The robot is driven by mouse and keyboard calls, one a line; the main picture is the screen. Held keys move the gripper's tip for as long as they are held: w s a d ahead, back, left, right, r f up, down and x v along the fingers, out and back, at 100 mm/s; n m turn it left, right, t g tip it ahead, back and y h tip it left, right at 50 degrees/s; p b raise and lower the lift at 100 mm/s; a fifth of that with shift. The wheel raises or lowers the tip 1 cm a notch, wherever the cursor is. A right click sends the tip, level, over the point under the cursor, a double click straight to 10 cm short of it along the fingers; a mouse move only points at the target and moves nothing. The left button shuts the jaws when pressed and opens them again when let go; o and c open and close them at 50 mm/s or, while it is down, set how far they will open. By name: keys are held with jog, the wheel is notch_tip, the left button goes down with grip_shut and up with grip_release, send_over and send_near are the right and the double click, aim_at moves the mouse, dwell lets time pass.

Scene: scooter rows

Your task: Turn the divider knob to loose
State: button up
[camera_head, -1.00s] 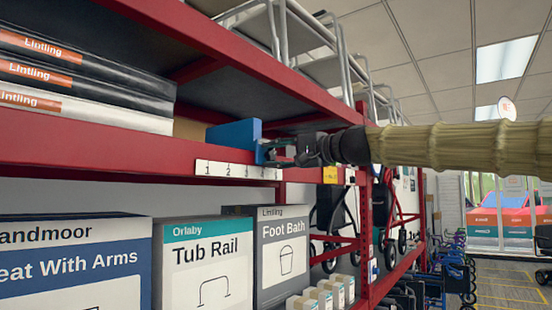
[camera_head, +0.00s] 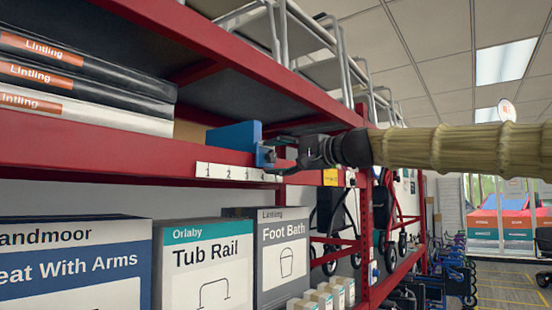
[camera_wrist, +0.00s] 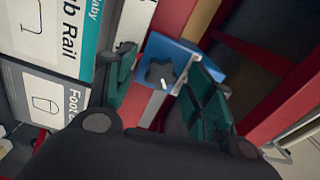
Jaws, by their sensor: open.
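The blue divider (camera_head: 236,135) stands on the red shelf above a numbered white strip (camera_head: 232,172). In the wrist view the divider (camera_wrist: 188,52) shows a dark, lobed knob (camera_wrist: 160,74) with a small white mark on its front. My gripper (camera_head: 272,153) is at the divider's right side in the head view. In the wrist view my gripper (camera_wrist: 158,92) has its two green-padded fingers apart, one on each side of the knob, with a gap to it. Whether the fingertips reach the knob's depth is unclear. The knob is mostly hidden in the head view.
Black and white Lintling boxes (camera_head: 75,85) lie on the same shelf at left. The Tub Rail box (camera_head: 207,268) and Foot Bath box (camera_head: 283,250) stand below. A red shelf beam (camera_head: 240,50) runs overhead; a red upright (camera_head: 365,230) stands at right.

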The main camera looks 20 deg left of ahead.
jog(key=v, duration=1.1)
jog(key=shift+d, duration=0.35)
